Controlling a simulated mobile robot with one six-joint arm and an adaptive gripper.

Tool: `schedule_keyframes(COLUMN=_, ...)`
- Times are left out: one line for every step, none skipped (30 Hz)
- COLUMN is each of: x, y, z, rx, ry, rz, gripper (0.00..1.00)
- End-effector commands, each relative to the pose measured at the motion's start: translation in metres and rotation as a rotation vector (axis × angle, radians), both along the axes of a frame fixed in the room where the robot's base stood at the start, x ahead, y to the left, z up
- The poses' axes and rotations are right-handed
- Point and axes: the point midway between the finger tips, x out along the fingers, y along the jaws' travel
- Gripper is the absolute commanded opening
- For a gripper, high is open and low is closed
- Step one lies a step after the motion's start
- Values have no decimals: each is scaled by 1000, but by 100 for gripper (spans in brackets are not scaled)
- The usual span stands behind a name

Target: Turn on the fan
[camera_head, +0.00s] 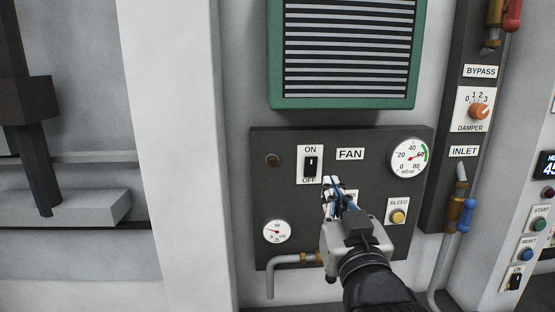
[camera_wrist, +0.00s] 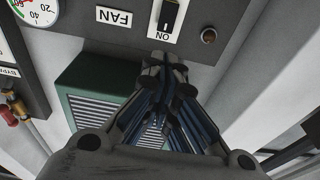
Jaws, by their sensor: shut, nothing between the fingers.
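The fan switch (camera_head: 311,166) is a black rocker on a white plate marked ON at the top and OFF at the bottom, left of the FAN label (camera_head: 350,154). I cannot tell which way the rocker is set. In the wrist view the switch (camera_wrist: 169,15) appears upside down at the top edge, partly cut off. My gripper (camera_head: 331,184) is shut and empty. Its fingertips (camera_wrist: 167,66) appear just below and right of the switch plate in the head view; contact is not clear. The green louvred fan housing (camera_head: 343,103) is above the panel.
The dark panel (camera_head: 262,195) also holds a dull brown lamp (camera_head: 272,160), a mbar gauge (camera_head: 408,158), a small gauge (camera_head: 276,232) and a yellow BLEED button (camera_head: 398,216). My gripper hides part of the panel. On the right are an orange DAMPER knob (camera_head: 479,112) and a blue-handled valve (camera_head: 467,214).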

Motion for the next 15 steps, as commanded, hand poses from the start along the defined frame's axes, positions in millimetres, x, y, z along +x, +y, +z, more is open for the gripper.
schedule_keyframes(x=8, y=0, z=0, rx=0, ry=2, rz=0, gripper=0)
schedule_keyframes(x=12, y=0, z=0, rx=0, ry=2, rz=0, gripper=0)
schedule_keyframes(x=20, y=0, z=1, rx=0, ry=3, rz=0, gripper=0)
schedule_keyframes(x=26, y=0, z=2, rx=0, ry=3, rz=0, gripper=0)
schedule_keyframes(x=32, y=0, z=3, rx=0, ry=3, rz=0, gripper=0)
schedule_keyframes(x=41, y=0, z=4, rx=0, ry=3, rz=0, gripper=0)
schedule_keyframes(x=47, y=0, z=5, rx=0, ry=3, rz=0, gripper=0)
schedule_keyframes(x=54, y=0, z=6, rx=0, ry=3, rz=0, gripper=0)
schedule_keyframes(x=63, y=0, z=8, rx=0, ry=3, rz=0, gripper=0)
schedule_keyframes(x=69, y=0, z=8, rx=0, ry=3, rz=0, gripper=0)
schedule_keyframes(x=75, y=0, z=10, rx=0, ry=3, rz=0, gripper=0)
schedule_keyframes(x=83, y=0, z=11, rx=0, ry=3, rz=0, gripper=0)
schedule_keyframes(x=89, y=0, z=12, rx=0, ry=4, rz=0, gripper=0)
schedule_keyframes(x=94, y=0, z=13, rx=0, ry=2, rz=0, gripper=0)
schedule_keyframes(x=101, y=0, z=14, rx=0, ry=2, rz=0, gripper=0)
